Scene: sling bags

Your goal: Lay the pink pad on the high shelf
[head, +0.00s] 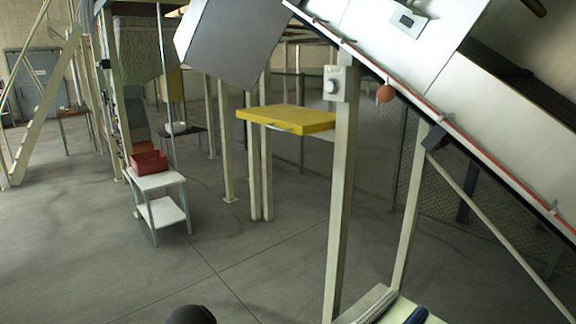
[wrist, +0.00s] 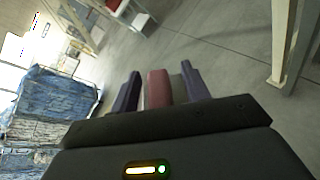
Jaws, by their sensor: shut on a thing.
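A dull pink pad (wrist: 158,89) stands between the two dark fingers of my gripper (wrist: 160,84) in the wrist view. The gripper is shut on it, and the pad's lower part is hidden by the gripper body. A pale grey-green strip shows between the pad and the right finger; I cannot tell what it is. In the head view, a yellow shelf (head: 287,118) is held up at post height near the middle, and its visible top is bare. It looks like the high shelf. The pad and gripper fingers do not show in the head view.
A white two-level stand (head: 158,181) with a red box (head: 149,161) is at left. A pale post (head: 342,200) stands right of the yellow shelf. A big slanted white structure (head: 390,60) hangs at upper right. Blue wrapped stacks (wrist: 50,100) show in the wrist view. Open floor lies between.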

